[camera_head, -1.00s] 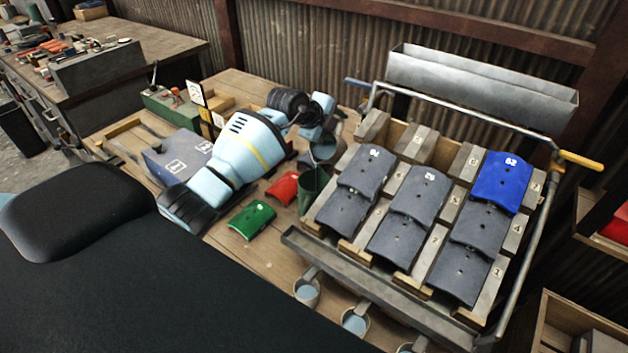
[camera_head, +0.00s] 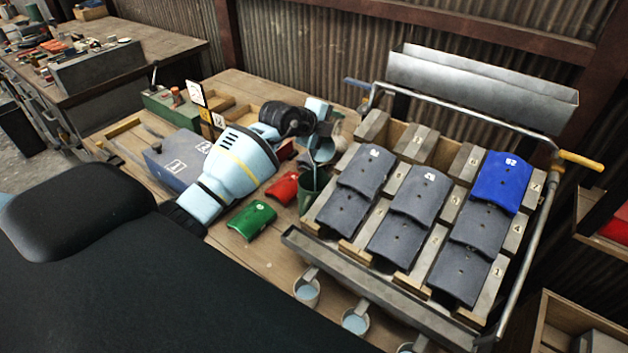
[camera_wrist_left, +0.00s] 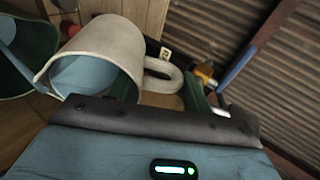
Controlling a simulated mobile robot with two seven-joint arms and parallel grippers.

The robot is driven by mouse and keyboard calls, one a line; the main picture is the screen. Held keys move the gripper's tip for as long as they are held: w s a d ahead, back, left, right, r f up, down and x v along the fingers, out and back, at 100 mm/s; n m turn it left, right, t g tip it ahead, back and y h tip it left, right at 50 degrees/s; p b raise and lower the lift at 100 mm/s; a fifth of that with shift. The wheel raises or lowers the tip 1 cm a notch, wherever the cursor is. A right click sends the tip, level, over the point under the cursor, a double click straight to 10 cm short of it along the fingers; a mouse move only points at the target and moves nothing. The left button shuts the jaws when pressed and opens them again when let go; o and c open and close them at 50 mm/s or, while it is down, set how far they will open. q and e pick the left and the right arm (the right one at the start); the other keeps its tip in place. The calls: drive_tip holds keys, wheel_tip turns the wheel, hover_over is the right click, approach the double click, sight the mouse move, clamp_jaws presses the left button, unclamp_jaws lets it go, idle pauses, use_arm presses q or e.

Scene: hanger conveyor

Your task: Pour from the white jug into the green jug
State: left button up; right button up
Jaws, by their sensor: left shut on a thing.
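The white jug (camera_wrist_left: 112,42) is tipped on its side in the left wrist view, with pale blue liquid at its mouth. In the head view the white jug (camera_head: 337,143) is partly hidden behind my left gripper (camera_head: 318,133). This gripper is shut on the jug's handle (camera_wrist_left: 166,74). The green jug (camera_head: 311,193) stands upright on the bench just below the tilted mouth, and a thin pale stream runs down into it. The green jug (camera_wrist_left: 28,52) also shows at the left of the wrist view, with blue inside. My right gripper is not in view.
A rack of dark curved tiles with one blue tile (camera_head: 500,180) stands close right of the jugs. A red tile (camera_head: 283,188) and a green tile (camera_head: 251,220) lie left of the green jug. Small cups (camera_head: 307,291) hang along the rack's front trough (camera_head: 375,285).

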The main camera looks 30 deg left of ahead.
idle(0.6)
use_arm(q)
drive_tip(key=shift+s+t, duration=0.1)
drive_tip(key=shift+t, duration=0.2)
drive_tip(key=shift+s+t, duration=0.25)
drive_tip(key=shift+t, duration=0.05)
idle(0.3)
drive_tip(key=shift+s+f+t, duration=0.15)
drive_tip(key=shift+s+t, duration=0.05)
drive_tip(key=shift+t, duration=0.1)
drive_tip(key=shift+s+t, duration=0.2)
drive_tip(key=shift+t, duration=0.1)
idle(0.3)
